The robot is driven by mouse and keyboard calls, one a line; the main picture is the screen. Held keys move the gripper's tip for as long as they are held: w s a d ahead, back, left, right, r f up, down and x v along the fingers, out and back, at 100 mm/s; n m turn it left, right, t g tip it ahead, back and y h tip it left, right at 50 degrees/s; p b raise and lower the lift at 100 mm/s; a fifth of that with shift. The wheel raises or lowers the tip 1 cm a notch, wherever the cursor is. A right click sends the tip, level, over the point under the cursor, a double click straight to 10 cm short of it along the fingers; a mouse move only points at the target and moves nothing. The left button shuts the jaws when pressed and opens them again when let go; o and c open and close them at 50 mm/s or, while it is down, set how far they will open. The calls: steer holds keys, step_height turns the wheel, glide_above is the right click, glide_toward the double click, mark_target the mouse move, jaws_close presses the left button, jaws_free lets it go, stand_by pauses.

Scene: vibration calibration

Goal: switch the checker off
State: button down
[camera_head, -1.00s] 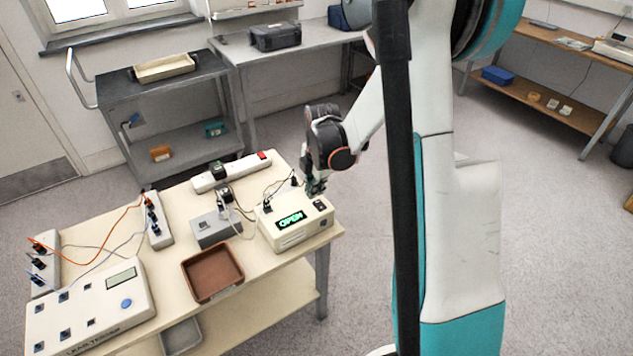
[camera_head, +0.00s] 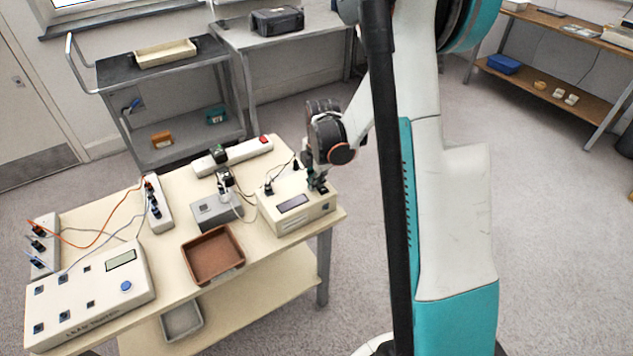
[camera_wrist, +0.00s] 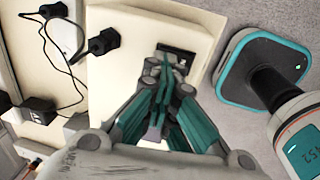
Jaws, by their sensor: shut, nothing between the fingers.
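The checker is a cream box (camera_head: 298,220) on the right part of the bench. Its display (camera_head: 292,203) is dark and blank. Cables with black plugs run into its top, and it also shows in the wrist view (camera_wrist: 120,70). My gripper (camera_head: 318,187) is over the right end of the checker's top. In the wrist view, my gripper (camera_wrist: 163,62) has its green fingers together, with the tips at a dark rocker switch (camera_wrist: 178,62) and covering part of it. I cannot tell whether the tips touch the switch.
A brown tray (camera_head: 213,256), a grey box (camera_head: 217,212) and a white power strip (camera_head: 232,156) with a red switch stand near the checker. A lead tester (camera_head: 90,297) is at the bench's front left. Open floor lies to the right.

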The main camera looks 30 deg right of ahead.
steer(key=shift+s, duration=0.1)
steer(key=shift+s, duration=0.7)
